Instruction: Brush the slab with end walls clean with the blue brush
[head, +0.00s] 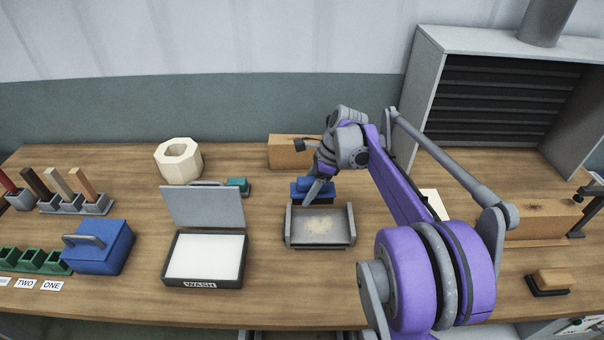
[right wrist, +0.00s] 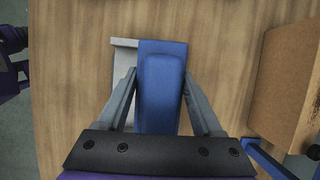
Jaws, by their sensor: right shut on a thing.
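The slab with end walls (head: 320,226) is a grey tray-like piece on the table, with a raised wall at its left and right ends. A pale tan patch of dust lies on its middle. The blue brush (head: 313,188) is just behind the slab's far edge; I cannot tell whether it touches it. My right gripper (head: 316,182) is shut on the brush from above. In the right wrist view the fingers flank the blue brush (right wrist: 161,92), and part of the grey slab (right wrist: 125,58) shows beside it.
A box marked WASH (head: 205,262) with a raised lid stands left of the slab. A blue case (head: 98,248) is further left. A cardboard-coloured block (head: 290,152) stands behind the brush. A small teal block (head: 238,185) lies by the lid. Bare table lies in front of the slab.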

